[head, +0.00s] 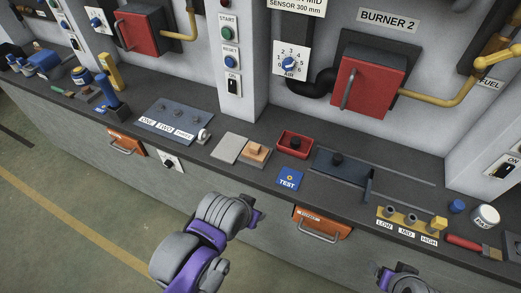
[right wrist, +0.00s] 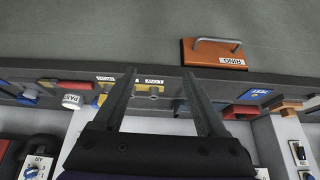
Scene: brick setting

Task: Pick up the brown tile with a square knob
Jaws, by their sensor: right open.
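The brown tile with a square knob (head: 255,153) lies on the grey counter, left of the red tray, at the right edge of a pale grey flat plate (head: 230,148). In the right wrist view, which is upside down, the tile (right wrist: 289,107) shows at the right. My right gripper (right wrist: 158,78) is open and empty, its fingers well apart from the tile. In the head view it shows partly at the bottom edge (head: 391,277), in front of the counter. A grey and purple arm part of mine is at low centre. No left gripper fingers show.
A red tray (head: 294,144) and a blue TEST tile (head: 289,179) stand close right of the brown tile. Orange drawers with handles (head: 322,223) stick out of the counter front. A yellow LOW-MID-HIGH block (head: 407,227) stands at the right. The wall panels are behind.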

